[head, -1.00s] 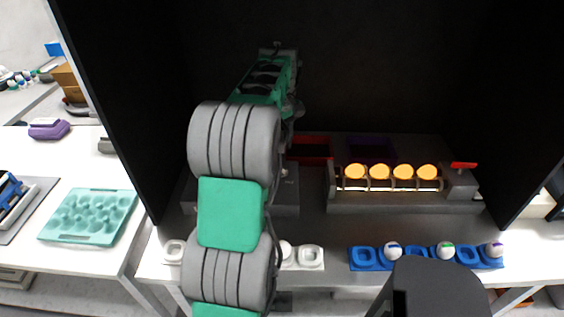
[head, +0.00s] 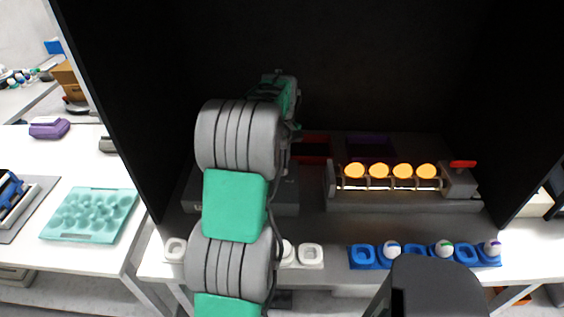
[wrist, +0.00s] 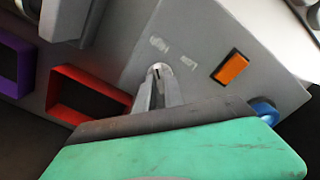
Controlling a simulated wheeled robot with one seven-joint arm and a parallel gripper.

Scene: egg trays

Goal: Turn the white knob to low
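The white knob (wrist: 156,68) is a small pale shape on a grey panel in the wrist view, mostly hidden by my fingertips. Beside it the panel has the printed words "High" and "Low". My gripper (wrist: 156,76) has its narrow fingers close together at the knob and looks shut on it. In the head view my arm hides the knob and my fingers. There the grey box (head: 285,198) shows only partly around my arm.
An orange rectangle (wrist: 231,67), a red-framed opening (wrist: 66,80) and a purple-framed one (wrist: 20,65) lie near the knob. In the head view, several glowing yellow-orange discs (head: 379,171) sit right of the box. Blue holders (head: 362,257) with balls stand in front.

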